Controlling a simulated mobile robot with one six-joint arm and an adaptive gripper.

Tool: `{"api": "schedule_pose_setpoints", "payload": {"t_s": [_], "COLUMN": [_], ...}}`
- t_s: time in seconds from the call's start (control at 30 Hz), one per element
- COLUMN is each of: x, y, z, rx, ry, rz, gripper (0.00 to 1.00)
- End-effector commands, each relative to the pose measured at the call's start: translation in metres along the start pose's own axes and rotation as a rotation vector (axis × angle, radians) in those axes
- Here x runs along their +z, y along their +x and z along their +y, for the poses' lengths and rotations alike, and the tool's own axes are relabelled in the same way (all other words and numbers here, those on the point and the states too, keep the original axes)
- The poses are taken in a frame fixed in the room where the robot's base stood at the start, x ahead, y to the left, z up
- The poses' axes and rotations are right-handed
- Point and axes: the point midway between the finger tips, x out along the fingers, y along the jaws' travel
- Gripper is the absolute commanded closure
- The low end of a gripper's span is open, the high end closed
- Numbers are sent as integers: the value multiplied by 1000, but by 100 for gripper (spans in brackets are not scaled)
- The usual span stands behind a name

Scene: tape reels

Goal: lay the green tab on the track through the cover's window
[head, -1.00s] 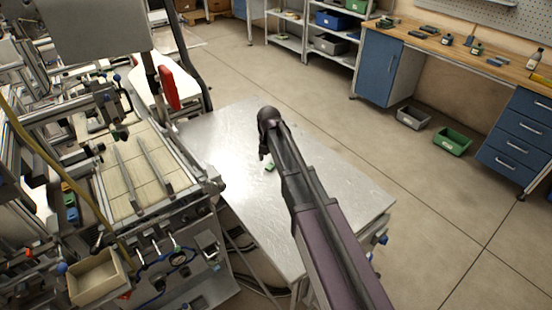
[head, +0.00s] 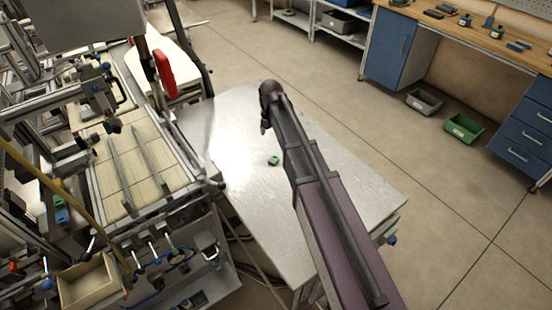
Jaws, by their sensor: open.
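A small green tab (head: 273,160) lies on the bare metal table (head: 330,190). My gripper (head: 264,128) is above the table, a little beyond the tab in the head view. It appears empty and apart from the tab. Its fingers are small and dark, mostly hidden behind my own arm. To the left, two grey rails stand on a beige slatted bed (head: 138,160) in the machine. I cannot tell from this view which part is the track or the cover's window.
The machine frame (head: 185,205) borders the table's left side. A red part (head: 163,73) stands at the table's far left. An open tray (head: 88,283) is at the front left. Grey (head: 424,102) and green (head: 464,128) bins are on the floor. Much of the tabletop is clear.

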Motion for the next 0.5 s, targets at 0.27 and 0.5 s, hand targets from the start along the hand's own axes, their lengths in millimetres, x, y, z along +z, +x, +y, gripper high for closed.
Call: {"api": "schedule_pose_setpoints", "payload": {"t_s": [0.27, 0.5], "x": [5, 6], "y": [0, 5], "z": [-5, -6], "rx": [0, 0], "ry": [8, 10], "rz": [0, 0], "gripper": [17, 17]}}
